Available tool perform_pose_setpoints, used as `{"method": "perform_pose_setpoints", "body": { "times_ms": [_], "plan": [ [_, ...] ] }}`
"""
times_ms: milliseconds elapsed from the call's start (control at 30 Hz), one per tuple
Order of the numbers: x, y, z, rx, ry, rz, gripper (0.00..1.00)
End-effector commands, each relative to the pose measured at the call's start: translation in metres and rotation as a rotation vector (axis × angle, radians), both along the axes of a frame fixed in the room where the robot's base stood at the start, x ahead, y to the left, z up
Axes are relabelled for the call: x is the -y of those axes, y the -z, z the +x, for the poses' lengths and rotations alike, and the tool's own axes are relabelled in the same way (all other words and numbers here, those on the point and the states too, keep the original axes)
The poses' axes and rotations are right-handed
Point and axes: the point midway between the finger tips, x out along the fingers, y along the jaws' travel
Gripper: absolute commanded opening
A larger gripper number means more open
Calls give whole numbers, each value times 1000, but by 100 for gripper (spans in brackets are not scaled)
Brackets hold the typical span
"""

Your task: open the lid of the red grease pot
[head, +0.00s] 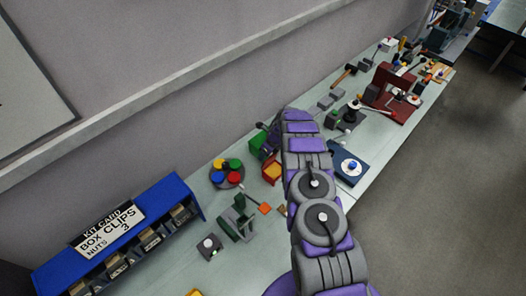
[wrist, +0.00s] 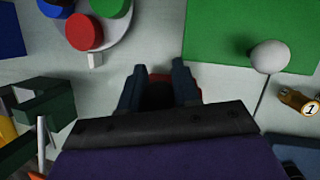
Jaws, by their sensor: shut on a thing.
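The red grease pot (head: 268,173) stands on the bench in the head view, partly behind my arm, with an orange-yellow face showing inside its red edge. The fingers stand apart on either side of a dark area and are shut on part of the pot. I cannot tell which part they grip or how far the lid is tilted. My arm hides the gripper in the head view.
A round stand with coloured discs (head: 227,173) is left of the pot. A green box (head: 257,144) is behind it. A dark green fixture (head: 237,218) stands in front. The blue clip rack (head: 120,235) is at lower left. A blue plate (head: 349,164) lies right of my arm.

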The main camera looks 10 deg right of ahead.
Motion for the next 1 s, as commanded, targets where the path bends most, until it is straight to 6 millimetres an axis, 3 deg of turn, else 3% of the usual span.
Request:
{"method": "perform_pose_setpoints", "body": {
  "times_ms": [733,767,1000],
  "plan": [
    [1,0,-1,-59,0,-44,0],
    [1,0,-1,-59,0,-44,32],
    [1,1,-2,-61,0,-45,55]
  ]
}}
